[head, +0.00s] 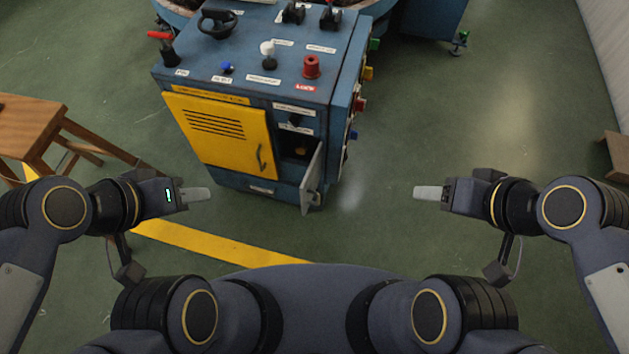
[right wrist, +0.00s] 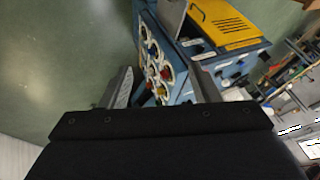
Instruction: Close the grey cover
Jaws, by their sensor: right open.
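The grey cover (head: 313,179) is a small hinged door on the front of the blue machine cabinet, at its lower right. It stands swung open toward me, and the dark compartment (head: 298,147) behind it shows. My right gripper (head: 418,192) is to the right of the cover, well apart from it. It is open and empty; its two fingers also show in the right wrist view (right wrist: 165,88). My left gripper (head: 205,194) is to the left of the cover, in front of the yellow door, touching nothing. Whether its jaws are apart cannot be seen from this angle.
The blue cabinet (head: 215,177) has a yellow door (head: 215,135) with a handle, left of the compartment. A red lever (head: 162,40), a red knob (head: 311,66) and other controls stand on top. Coloured buttons line its right side. A wooden stool (head: 30,125) stands left.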

